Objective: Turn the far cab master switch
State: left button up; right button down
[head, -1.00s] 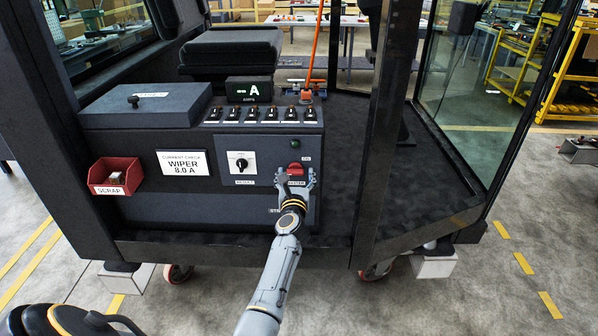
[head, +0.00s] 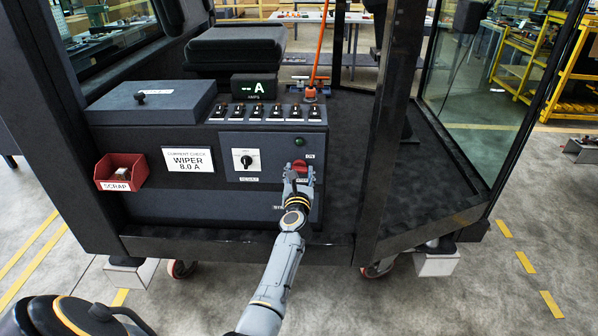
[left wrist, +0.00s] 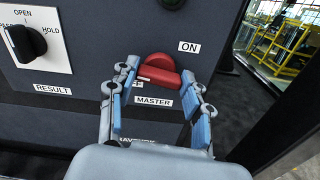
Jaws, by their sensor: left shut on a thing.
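The red master switch (head: 299,165) is on the front panel of the cab console, above the MASTER label (left wrist: 154,102). It also shows in the left wrist view (left wrist: 158,66), with its bar lying near level, tilted a little down to the right. The ON label (left wrist: 189,47) is up and right of it; another label beside it is partly hidden by a finger. My left gripper (head: 299,176) is at the switch, with one finger on each side of the red bar, shut on it. My right gripper is not in view.
Left of the switch is the RESULT selector (head: 246,160). Above are a green lamp (head: 299,141), a row of toggles (head: 266,112) and the amps display (head: 254,87). A red scrap bin (head: 121,172) hangs at left. A dark cab post (head: 388,130) stands close on the right.

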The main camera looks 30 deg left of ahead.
pick_arm(q)
jog(key=m+p, duration=0.1)
jog(key=m, duration=0.3)
jog(key=shift+r+p, duration=0.15)
jog(key=shift+p, duration=0.25)
jog(key=m+p, duration=0.1)
jog(key=m, duration=0.3)
jog(key=m+p, duration=0.2)
jog(key=m, duration=0.3)
jog(key=shift+w, duration=0.1)
jog(key=shift+m+p, duration=0.45)
jog(key=shift+m, duration=1.35)
jog(key=o, duration=1.1)
jog(key=shift+f, duration=0.25)
jog(key=shift+o, duration=0.2)
